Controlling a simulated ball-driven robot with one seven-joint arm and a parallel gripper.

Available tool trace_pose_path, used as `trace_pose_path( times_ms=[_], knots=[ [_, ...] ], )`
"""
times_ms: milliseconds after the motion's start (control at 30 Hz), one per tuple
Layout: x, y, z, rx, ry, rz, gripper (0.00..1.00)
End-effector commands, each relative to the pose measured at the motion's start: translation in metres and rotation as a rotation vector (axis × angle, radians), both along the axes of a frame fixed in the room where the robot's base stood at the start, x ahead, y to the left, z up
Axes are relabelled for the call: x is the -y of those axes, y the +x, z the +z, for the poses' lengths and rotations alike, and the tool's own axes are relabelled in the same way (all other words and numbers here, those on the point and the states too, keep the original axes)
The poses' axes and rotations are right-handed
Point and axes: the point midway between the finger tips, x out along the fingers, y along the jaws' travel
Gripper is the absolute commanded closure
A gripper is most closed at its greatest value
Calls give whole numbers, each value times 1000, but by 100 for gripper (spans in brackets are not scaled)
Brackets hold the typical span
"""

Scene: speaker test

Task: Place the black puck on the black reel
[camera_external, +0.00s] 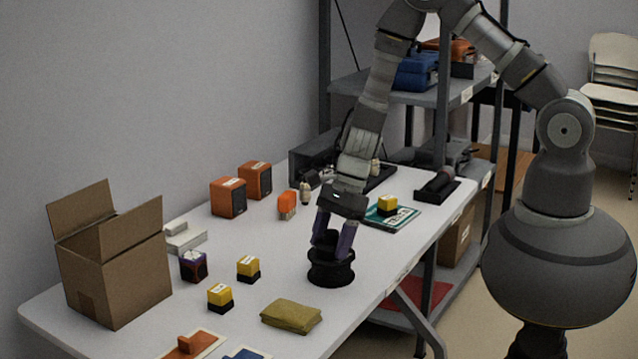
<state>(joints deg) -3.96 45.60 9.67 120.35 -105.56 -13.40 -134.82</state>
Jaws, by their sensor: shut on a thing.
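The black reel (331,277) stands upright on the white table, near its right-hand edge. My gripper (332,247) points down directly over the reel, with its purple fingers on either side of a dark piece. I take this piece to be the black puck (331,253). The gripper is shut on it, low at the reel's top. Puck and reel are both black and merge in the picture, so I cannot tell whether they touch. The fingers partly hide the puck.
An olive folded cloth (291,316) lies in front of the reel. Yellow-and-black blocks (248,269) and a dark purple cube (193,266) stand to its left. A teal book (392,217) lies behind right. An open cardboard box (115,267) stands at the far left.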

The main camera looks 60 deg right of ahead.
Motion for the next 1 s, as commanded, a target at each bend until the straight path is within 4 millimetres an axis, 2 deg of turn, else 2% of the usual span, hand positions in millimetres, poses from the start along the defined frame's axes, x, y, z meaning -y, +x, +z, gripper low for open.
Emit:
trace_pose_path(
  times_ms=[267, 300, 400, 767, 867, 1000],
  knots=[
    [0, 0, -1, 1, 0, 0, 71],
    [0, 0, -2, 1, -1, 0, 31],
    [0, 0, -1, 1, -1, 0, 8],
    [0, 0, 4, 0, -1, -1, 8],
    [5, -1, 19, 3, -2, 0, 8],
    [17, -4, 51, 5, -2, -1, 8]
  ],
)
